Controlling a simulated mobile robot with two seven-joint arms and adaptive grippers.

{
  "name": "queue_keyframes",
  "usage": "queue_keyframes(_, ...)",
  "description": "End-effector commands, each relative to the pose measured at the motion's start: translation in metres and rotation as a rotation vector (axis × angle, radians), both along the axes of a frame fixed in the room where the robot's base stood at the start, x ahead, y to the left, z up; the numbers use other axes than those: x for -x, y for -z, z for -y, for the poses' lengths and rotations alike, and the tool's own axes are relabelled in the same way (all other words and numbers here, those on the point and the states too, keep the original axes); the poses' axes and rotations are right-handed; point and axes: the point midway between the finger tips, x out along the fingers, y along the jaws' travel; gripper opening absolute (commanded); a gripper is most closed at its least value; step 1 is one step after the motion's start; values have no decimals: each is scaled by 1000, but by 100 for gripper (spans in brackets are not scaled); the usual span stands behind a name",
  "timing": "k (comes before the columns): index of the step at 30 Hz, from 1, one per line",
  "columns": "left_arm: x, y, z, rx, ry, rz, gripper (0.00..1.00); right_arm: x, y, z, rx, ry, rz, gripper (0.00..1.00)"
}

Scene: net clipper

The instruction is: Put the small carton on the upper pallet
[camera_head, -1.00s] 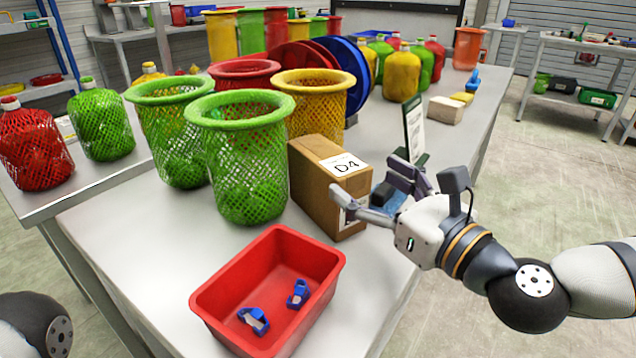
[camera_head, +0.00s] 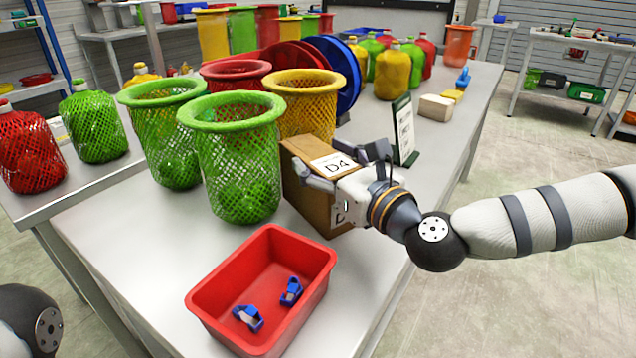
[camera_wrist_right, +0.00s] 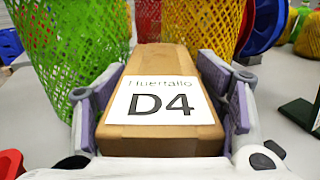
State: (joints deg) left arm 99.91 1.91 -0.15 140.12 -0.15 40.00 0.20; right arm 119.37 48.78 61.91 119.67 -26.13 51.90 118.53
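The small carton (camera_head: 318,205) is a brown box with a white "D4" label, upright on the grey table beside the green mesh basket. Its labelled top also fills the middle of the right wrist view (camera_wrist_right: 162,135). My right gripper (camera_head: 345,167) is at the carton, with its fingers spread along both sides of it. In the right wrist view the gripper (camera_wrist_right: 168,92) has one padded finger left and one right of the carton. The fingers look open; whether the pads touch the carton is unclear. My left gripper is out of view. I cannot make out an upper pallet.
A red bin (camera_head: 262,290) with blue clippers stands in front of the carton. Green (camera_head: 240,160) and yellow (camera_head: 305,105) mesh baskets stand close on its left and behind. A dark-framed sign (camera_head: 403,130) stands behind the gripper. The table's right edge is near.

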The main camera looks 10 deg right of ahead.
Motion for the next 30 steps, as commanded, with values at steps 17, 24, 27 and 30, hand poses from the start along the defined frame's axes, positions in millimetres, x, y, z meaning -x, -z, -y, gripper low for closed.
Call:
queue_keyframes(17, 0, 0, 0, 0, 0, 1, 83, 2, -23, 3, -2, 2, 13, 1)
queue_keyframes(24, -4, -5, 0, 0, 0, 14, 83, 3, -59, 3, -2, 2, 13, 1)
queue_keyframes(27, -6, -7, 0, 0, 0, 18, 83, 3, -71, 3, -1, 1, 14, 1)
queue_keyframes(30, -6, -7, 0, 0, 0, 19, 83, 5, -76, 6, -2, 2, 9, 1)
